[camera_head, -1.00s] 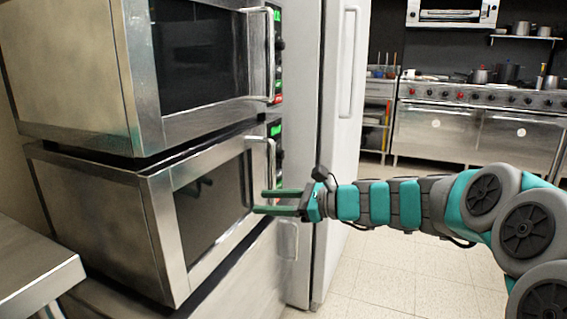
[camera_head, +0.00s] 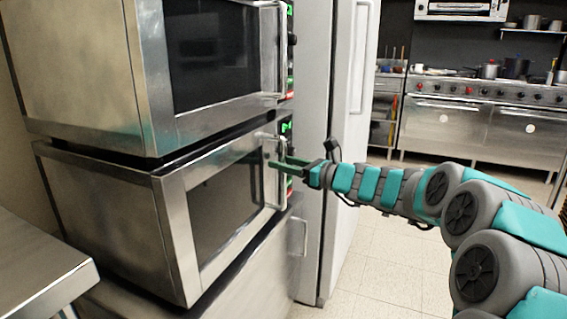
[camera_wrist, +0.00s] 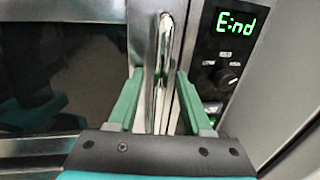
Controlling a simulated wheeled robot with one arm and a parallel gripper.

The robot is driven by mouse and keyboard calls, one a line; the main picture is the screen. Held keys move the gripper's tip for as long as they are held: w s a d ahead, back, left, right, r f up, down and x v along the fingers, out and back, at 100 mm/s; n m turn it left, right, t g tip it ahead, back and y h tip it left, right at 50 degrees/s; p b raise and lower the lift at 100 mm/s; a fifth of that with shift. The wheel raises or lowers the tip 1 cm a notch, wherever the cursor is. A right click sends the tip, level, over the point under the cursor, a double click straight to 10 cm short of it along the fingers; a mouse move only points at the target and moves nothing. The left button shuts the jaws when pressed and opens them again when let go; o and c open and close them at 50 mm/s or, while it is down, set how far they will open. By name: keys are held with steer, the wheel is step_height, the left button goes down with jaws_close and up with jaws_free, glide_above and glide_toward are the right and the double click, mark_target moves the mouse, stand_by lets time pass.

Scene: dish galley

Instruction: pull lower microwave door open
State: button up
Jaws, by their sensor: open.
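The lower microwave (camera_head: 105,215) sits under a second microwave. Its door (camera_head: 225,205) has a dark window and looks shut. A vertical bar handle (camera_head: 283,185) runs along the door's right edge; it also shows upright in the wrist view (camera_wrist: 163,75). My gripper (camera_head: 280,163) is at the handle's upper part. In the wrist view my gripper (camera_wrist: 158,100) is open, with one green finger on each side of the handle. I cannot tell whether either finger touches it. The display (camera_wrist: 236,24) right of the handle reads "End" in green.
The upper microwave (camera_head: 80,65) stands directly above, with its own handle (camera_head: 279,50). A pale fridge (camera_head: 345,150) stands close on the right. A steel table (camera_head: 35,265) is at the lower left. Tiled floor (camera_head: 385,255) is open to the right.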

jaws_close()
stand_by(0.4)
stand_by(1.1)
